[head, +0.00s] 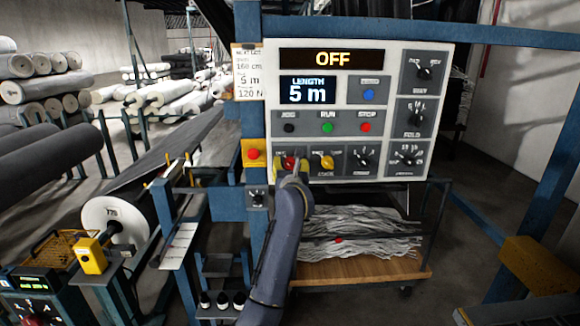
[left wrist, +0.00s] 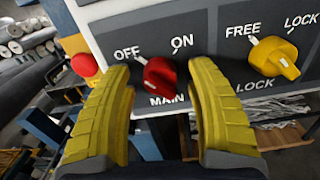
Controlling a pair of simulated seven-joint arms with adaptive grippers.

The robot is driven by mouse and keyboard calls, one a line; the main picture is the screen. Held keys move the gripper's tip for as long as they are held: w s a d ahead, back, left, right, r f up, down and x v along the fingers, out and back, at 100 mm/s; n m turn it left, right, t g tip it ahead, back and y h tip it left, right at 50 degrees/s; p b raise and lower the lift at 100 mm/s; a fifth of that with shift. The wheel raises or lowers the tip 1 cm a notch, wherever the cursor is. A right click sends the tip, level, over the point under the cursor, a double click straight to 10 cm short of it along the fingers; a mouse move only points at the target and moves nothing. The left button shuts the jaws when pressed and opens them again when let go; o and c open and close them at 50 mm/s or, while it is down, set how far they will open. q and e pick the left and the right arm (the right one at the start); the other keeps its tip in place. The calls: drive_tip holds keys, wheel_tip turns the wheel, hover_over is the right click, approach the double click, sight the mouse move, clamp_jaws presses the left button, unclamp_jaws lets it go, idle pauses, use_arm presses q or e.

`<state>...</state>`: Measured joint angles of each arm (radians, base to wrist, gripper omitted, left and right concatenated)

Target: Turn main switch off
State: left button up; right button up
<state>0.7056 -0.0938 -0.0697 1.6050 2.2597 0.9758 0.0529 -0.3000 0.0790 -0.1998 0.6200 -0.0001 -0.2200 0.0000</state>
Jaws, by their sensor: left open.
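The main switch is a red knob (head: 289,162) at the lower left of the white control panel (head: 455,50). In the left wrist view the red knob (left wrist: 162,76) sits under OFF and ON labels, with its white mark turned up-left to OFF. The panel's top display (head: 332,58) reads OFF. My left gripper (head: 291,165) is at the switch; its yellow fingers (left wrist: 165,85) stand on both sides of the knob, with gaps visible between them and it. The gripper is open. My right gripper is in neither view.
A yellow lock knob (head: 327,161) is just right of the switch, with its mark at FREE. A red button on a yellow box (head: 254,153) is close on the left. A blue post (head: 248,110) stands beside the panel. A cart (head: 360,268) with grey strips is below.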

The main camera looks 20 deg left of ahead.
use_arm(q)
clamp_jaws()
idle(0.5)
drive_tip(key=shift+f, duration=0.1)
